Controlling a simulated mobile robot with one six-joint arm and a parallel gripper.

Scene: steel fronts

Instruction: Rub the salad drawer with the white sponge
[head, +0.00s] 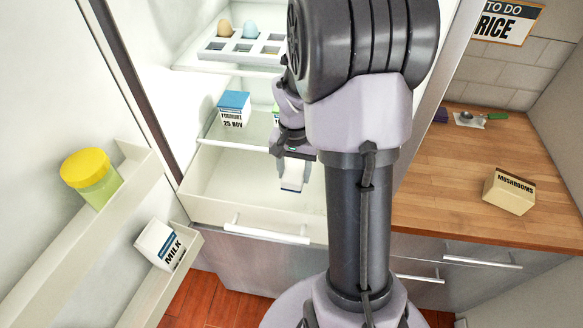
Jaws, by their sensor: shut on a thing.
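The salad drawer (215,190) is the pale open drawer at the bottom of the fridge, with a white handle (267,233) on its front. My gripper (292,165) hangs over the right part of the drawer, pointing down. It is shut on the white sponge (292,178), a small white block. The sponge is over or inside the drawer; I cannot tell whether it touches the drawer's floor. My own arm hides the drawer's right end.
A yogurt carton (234,108) stands on the shelf above the drawer, below an egg rack (240,46). The open fridge door holds a yellow-lidded jar (90,178) and milk (160,245). A mushrooms box (509,191) sits on the wooden counter (440,190).

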